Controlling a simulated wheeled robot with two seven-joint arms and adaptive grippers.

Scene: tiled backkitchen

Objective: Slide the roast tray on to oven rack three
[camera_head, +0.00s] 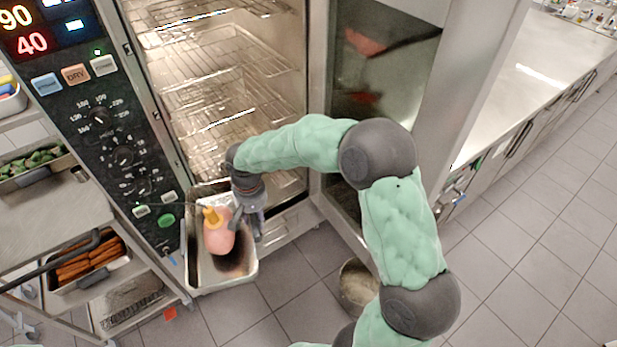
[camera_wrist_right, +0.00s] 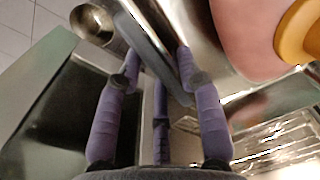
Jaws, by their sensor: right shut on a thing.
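The roast tray (camera_head: 206,272) is a metal pan with a dark stain inside, at the lower left of the oven opening in the head view. A pink roast with a yellow-orange end (camera_head: 217,238) lies in it and also shows in the wrist view (camera_wrist_right: 245,32). My right gripper (camera_head: 250,222) is at the tray's right side. In the wrist view its purple fingers are shut around a grey bar (camera_wrist_right: 150,52), seemingly the tray's edge or handle. The oven (camera_head: 312,100) has several wire racks (camera_head: 232,122); which is rack three I cannot tell. My left gripper is out of view.
The oven door (camera_head: 385,95) stands open on the right, close behind my right arm. A metal pot (camera_head: 358,285) sits on the floor by it. A trolley (camera_head: 50,222) with food pans stands left, near the oven's control panel (camera_head: 108,120). The floor at right is clear.

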